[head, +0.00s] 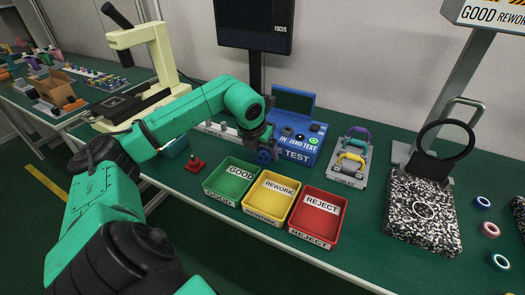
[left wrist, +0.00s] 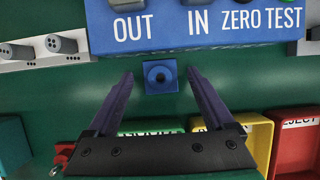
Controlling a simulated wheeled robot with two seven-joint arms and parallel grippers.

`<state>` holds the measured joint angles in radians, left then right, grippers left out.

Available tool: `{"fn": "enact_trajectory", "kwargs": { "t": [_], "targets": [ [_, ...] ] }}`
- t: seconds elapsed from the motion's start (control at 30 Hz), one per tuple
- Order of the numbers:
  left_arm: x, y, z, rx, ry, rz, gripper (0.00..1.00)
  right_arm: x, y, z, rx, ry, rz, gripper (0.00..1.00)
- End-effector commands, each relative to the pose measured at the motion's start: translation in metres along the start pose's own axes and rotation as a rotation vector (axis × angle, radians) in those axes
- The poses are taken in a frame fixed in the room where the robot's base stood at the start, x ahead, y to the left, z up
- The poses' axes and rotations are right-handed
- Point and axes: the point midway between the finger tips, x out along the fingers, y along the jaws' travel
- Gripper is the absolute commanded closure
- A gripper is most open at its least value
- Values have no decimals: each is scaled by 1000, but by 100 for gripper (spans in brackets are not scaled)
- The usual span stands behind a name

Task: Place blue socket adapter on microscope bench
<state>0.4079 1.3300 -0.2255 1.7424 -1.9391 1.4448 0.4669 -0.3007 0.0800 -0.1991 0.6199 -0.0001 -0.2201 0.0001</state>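The blue socket adapter (left wrist: 160,76) is a small blue square block with a round dark centre. It sits on the green bench (left wrist: 230,95), just in front of the blue test box, and also shows small in the head view (head: 264,157). My left gripper (left wrist: 160,73) is open, its two fingertips on either side of the adapter with a gap at each side. In the head view my left gripper (head: 262,145) is low over the bench and partly hides the adapter. A cream microscope (head: 158,50) stands on the green surface at the left. My right gripper is not in view.
Green (head: 232,194), yellow (head: 246,204) and red (head: 290,226) trays stand in front of the adapter. The blue test box (head: 315,142) is behind it. A small red item (head: 195,164) stands to the left. A speckled block (head: 440,240) stands at right.

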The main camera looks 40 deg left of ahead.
Motion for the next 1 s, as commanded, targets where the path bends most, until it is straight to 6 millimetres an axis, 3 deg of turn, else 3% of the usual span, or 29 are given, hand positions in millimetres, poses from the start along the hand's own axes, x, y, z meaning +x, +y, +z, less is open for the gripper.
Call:
{"fn": "enact_trajectory", "kwargs": {
  "t": [0.17, 0.27, 0.6, 0.7, 1.0],
  "targets": [
    [-3, 0, 1, 0, -2, 0, 14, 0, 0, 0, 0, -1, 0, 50],
    [-15, 1, 1, 0, -4, 2, 14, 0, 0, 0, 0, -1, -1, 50],
    [-103, 0, 2, 0, -5, 1, 14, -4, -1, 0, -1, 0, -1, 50],
    [-117, 0, 1, 0, -2, 0, 14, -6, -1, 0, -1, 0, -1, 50],
    [-121, 0, 0, 0, -1, 0, 14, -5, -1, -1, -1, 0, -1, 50]
  ]
}}
